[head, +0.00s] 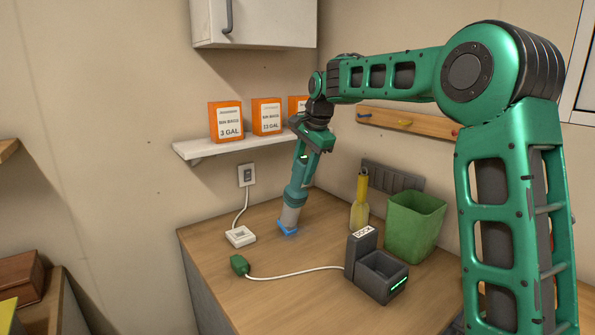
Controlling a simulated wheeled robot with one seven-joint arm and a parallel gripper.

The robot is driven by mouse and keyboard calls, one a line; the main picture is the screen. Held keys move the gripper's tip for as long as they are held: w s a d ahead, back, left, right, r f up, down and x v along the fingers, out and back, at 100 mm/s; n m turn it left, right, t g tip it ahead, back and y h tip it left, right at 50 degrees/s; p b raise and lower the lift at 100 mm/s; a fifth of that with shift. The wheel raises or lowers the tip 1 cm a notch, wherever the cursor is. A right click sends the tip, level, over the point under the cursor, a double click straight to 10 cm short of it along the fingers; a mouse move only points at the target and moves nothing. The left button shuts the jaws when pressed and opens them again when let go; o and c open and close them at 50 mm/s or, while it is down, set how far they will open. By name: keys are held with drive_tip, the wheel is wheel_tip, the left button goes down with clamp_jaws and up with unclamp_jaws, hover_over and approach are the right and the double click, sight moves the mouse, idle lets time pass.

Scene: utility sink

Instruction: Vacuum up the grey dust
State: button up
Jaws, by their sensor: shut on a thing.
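My gripper (307,149) is in the head view, above the back of the wooden worktop. It is shut on the upper end of a handheld vacuum (297,193), with a teal body, a grey lower section and a blue nozzle (288,230). The vacuum hangs nearly upright, slightly tilted, with its nozzle at or very near the worktop surface; contact cannot be told. I cannot make out grey dust; some may be hidden by the nozzle. The dark grey dock (372,278), labelled DOCK, stands empty at the front with a green light strip.
A white cable runs from the dock to a green plug (239,264) lying on the worktop (310,305). A white power strip (240,236) sits near the wall. A yellow bottle (360,207) and green bin (413,227) stand right. A shelf (215,146) with orange boxes hangs behind.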

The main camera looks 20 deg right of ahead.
sight(291, 174)
drive_tip(key=shift+s+d, duration=0.3)
drive_tip(key=shift+s, duration=0.4)
drive_tip(key=shift+s+d, duration=0.25)
drive_tip(key=shift+s, duration=0.4)
drive_tip(key=shift+s+d, duration=0.3)
drive_tip(key=shift+s, duration=2.4)
drive_tip(key=shift+w+a+r, duration=0.1)
drive_tip(key=shift+w+a, duration=0.7)
drive_tip(key=shift+w, duration=0.9)
drive_tip(key=shift+w+a+f, duration=0.1)
drive_tip(key=shift+w+a, duration=0.65)
drive_tip(key=shift+w, duration=0.95)
drive_tip(key=shift+w+a+r, duration=0.1)
drive_tip(key=shift+w+a, duration=0.7)
drive_tip(key=shift+w, duration=0.9)
drive_tip(key=shift+r, duration=3.1)
